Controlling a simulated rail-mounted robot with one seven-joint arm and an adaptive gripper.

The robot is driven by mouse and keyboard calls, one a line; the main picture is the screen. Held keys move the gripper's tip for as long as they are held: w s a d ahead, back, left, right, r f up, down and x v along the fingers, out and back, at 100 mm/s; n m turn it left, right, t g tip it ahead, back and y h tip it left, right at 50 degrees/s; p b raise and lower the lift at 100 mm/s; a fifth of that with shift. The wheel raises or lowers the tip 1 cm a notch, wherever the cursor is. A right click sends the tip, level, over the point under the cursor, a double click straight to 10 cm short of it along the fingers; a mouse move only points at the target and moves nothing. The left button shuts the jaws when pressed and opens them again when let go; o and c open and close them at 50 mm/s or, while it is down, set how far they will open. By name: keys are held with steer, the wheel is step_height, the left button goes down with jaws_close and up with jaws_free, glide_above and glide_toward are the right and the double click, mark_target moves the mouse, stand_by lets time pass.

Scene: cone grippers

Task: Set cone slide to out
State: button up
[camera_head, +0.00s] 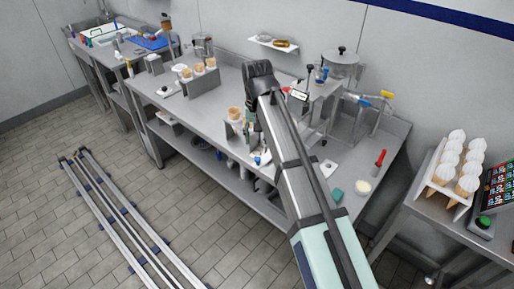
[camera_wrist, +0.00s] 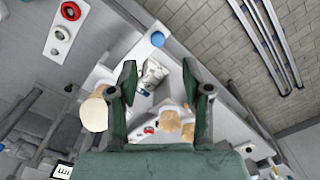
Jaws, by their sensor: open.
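My gripper (camera_wrist: 158,80) is open in the wrist view, its two green fingers spread apart with nothing gripped. Below and between the fingers is a pale cone stand (camera_wrist: 112,74) with a blue round knob (camera_wrist: 157,39) at its end. A small metallic printed block (camera_wrist: 151,76) shows between the fingertips. Tan cones (camera_wrist: 170,119) show beyond the fingers, partly hidden by the gripper. In the head view my arm reaches over the bench, and a cone (camera_head: 235,113) in a stand is beside the gripper. I cannot tell which part is the slide or its setting.
A steel bench (camera_head: 215,105) carries a holder with several cones (camera_head: 199,70), a lidded pot (camera_head: 341,62) and a red-handled tool (camera_head: 379,160). A rack of white-topped cones (camera_head: 459,163) stands at right. A white plate with red and dark round parts (camera_wrist: 64,34) shows in the wrist view.

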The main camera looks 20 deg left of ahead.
steer(key=shift+r, duration=1.4)
